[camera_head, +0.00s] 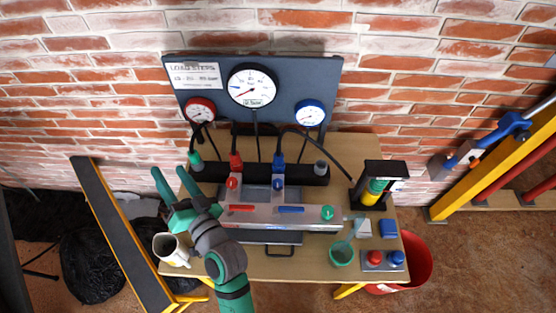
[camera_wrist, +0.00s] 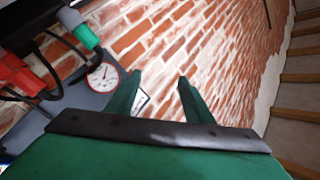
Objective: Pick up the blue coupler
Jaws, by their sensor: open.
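The blue coupler (camera_head: 278,162) stands upright at the back of the black manifold block (camera_head: 310,173), with a dark hose at its top. A red coupler (camera_head: 236,162) is to its left. A green-tipped coupler (camera_head: 195,157) is further left and shows in the wrist view (camera_wrist: 84,36), beside part of the red one (camera_wrist: 20,74). My gripper (camera_head: 170,172) is open and empty, left of the green-tipped coupler and well apart from the blue one. In the wrist view its fingers (camera_wrist: 160,82) point at the brick wall. The blue coupler is not clearly seen there.
A dark gauge panel (camera_head: 330,72) stands behind the table (camera_head: 345,145). A mug (camera_head: 172,250) is near the left front edge, under my arm. A black stand (camera_head: 384,170), a green cup (camera_head: 341,255) and a plate with red and blue knobs (camera_head: 383,268) are at right.

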